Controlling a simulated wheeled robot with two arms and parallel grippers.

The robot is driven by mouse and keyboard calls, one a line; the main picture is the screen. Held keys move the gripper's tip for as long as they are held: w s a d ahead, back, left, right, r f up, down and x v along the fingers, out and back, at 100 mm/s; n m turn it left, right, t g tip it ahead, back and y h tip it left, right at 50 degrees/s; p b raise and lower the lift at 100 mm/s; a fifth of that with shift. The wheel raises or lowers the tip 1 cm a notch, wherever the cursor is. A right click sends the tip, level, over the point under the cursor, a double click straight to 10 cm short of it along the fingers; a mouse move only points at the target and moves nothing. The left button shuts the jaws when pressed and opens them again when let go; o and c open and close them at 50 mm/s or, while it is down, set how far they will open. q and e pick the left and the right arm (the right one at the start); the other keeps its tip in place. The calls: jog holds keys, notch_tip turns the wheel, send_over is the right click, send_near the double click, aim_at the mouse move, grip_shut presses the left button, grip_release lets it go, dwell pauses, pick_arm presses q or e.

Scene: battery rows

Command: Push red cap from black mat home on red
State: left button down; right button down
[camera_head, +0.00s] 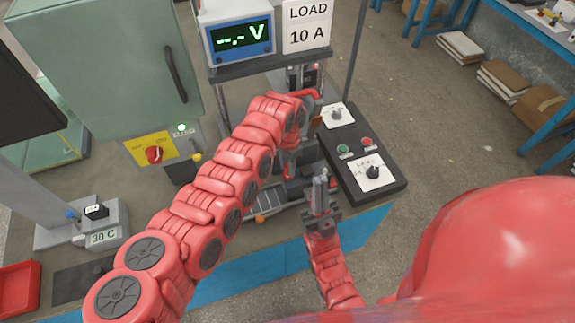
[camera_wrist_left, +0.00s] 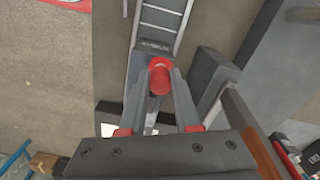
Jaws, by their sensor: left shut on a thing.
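In the left wrist view, a small round red cap (camera_wrist_left: 160,82) sits between the fingertips of my left gripper (camera_wrist_left: 160,72), which is shut on it. A grey ladder-like rail (camera_wrist_left: 161,22) shows beyond the cap. In the head view my left arm reaches over the bench and hides most of its own gripper and the cap. The black mat (camera_head: 84,281) lies at the bench's front left, and its visible part looks bare. I cannot make out the red seat. My right gripper (camera_head: 319,182) points up at the bench's front edge, and its finger gap is unclear.
A voltage display (camera_head: 239,38) and a load sign (camera_head: 307,25) stand at the back. A black control box (camera_head: 361,160) with knobs and buttons is to the right. A green cabinet (camera_head: 100,70) and a red tray (camera_head: 18,288) are on the left.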

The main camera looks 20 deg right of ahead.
pick_arm(q)
jog(key=shift+f, duration=0.25)
dwell(0.4)
jog(key=shift+f+b, duration=0.25)
jog(key=shift+b, duration=0.2)
jog(key=shift+f+b, duration=0.35)
jog(key=shift+f, duration=0.1)
dwell(0.9)
jog(key=shift+c, duration=0.3)
grip_release()
jog(key=shift+r, duration=0.1)
jog(key=shift+r+p, duration=1.55)
jog(key=shift+r, duration=0.9)
jog(key=shift+r+p, duration=0.45)
jog(key=shift+r, duration=0.55)
